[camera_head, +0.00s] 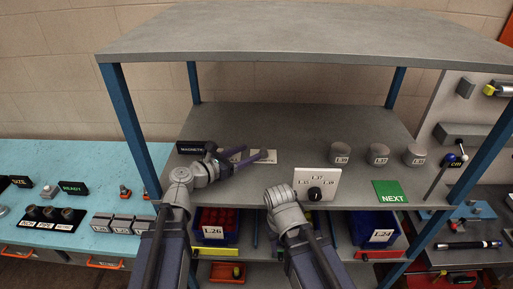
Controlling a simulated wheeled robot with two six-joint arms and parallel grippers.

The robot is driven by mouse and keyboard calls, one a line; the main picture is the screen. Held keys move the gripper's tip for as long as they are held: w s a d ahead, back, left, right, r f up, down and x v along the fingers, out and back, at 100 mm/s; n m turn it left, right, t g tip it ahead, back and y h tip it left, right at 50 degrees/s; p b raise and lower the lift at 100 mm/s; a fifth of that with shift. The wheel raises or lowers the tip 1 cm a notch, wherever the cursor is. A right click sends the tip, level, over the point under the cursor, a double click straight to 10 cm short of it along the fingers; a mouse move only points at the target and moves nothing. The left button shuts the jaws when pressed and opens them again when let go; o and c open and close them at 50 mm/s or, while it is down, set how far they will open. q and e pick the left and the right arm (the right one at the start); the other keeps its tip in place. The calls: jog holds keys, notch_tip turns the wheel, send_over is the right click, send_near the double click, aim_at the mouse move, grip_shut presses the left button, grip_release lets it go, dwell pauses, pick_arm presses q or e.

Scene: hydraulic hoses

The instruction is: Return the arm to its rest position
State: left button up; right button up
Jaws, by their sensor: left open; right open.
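My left arm (177,205) comes up from the bottom edge, and its gripper (240,157) reaches right over the shelf board. My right arm (311,258) also rises from the bottom. Its grey wrist (283,200) is at the shelf's front edge, left of a white panel with a dark knob (315,193). The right gripper's fingers are hard to make out around the wrist, and no held object shows.
The grey shelf (300,125) has blue posts and a top board. Several grey cylinders (378,154) and a green NEXT sign (390,191) stand right. Bins (374,229) sit below. A turquoise table (90,165) is left, a tool bench (470,220) right.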

pick_arm(q)
jog(key=shift+s+a+r, duration=0.1)
jog(key=shift+s+a, duration=0.3)
jog(key=shift+a, duration=0.05)
jog(key=shift+r, duration=0.1)
